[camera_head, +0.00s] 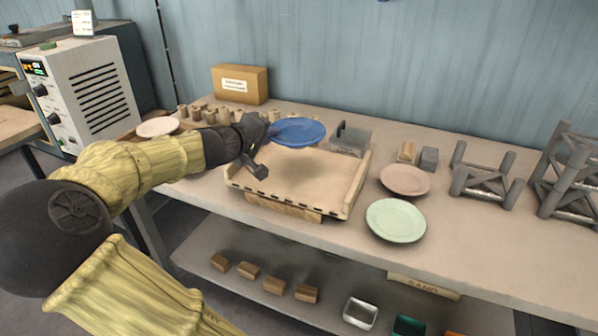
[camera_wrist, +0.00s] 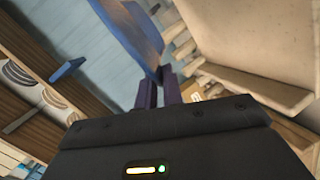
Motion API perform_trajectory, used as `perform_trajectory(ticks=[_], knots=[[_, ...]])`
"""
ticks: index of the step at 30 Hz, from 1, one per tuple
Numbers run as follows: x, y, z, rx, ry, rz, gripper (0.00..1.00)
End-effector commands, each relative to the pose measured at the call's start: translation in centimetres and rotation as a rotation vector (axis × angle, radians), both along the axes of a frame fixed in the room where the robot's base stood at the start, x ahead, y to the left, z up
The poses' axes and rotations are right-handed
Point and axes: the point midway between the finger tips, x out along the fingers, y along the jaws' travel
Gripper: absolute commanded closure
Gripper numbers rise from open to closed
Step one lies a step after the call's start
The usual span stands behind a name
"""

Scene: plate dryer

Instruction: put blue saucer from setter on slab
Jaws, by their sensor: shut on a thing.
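The blue saucer (camera_head: 298,132) is held roughly level by its left edge, in the air over the back part of a pale wooden board with raised sides (camera_head: 290,185). This board looks like the slab. My gripper (camera_head: 268,131) is shut on the saucer's rim, to the left of the saucer. In the wrist view, the saucer (camera_wrist: 132,35) rises from between the dark fingers (camera_wrist: 158,92) and appears edge-on and large. The board's middle is bare. I cannot tell for sure which thing is the setter; grey post frames (camera_head: 484,178) stand empty at the right.
A pink plate (camera_head: 405,180) and a green plate (camera_head: 396,220) lie right of the board. A white plate (camera_head: 157,127) lies at the left, near several small wooden blocks. A grey block with a handle (camera_head: 350,140) and a cardboard box (camera_head: 240,85) stand behind.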

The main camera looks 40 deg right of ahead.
Motion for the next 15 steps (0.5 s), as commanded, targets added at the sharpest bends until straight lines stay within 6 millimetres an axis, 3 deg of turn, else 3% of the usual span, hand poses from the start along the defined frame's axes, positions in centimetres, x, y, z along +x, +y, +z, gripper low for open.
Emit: perform_trajectory(ticks=[4,12,15], knots=[[0.0,0.0,-1.3,-0.002,0.003,-0.001,1.00],[0.0,0.0,-5.9,-0.004,0.004,-0.001,1.00],[0.0,0.0,-6.3,-0.002,0.000,-0.001,1.00]])
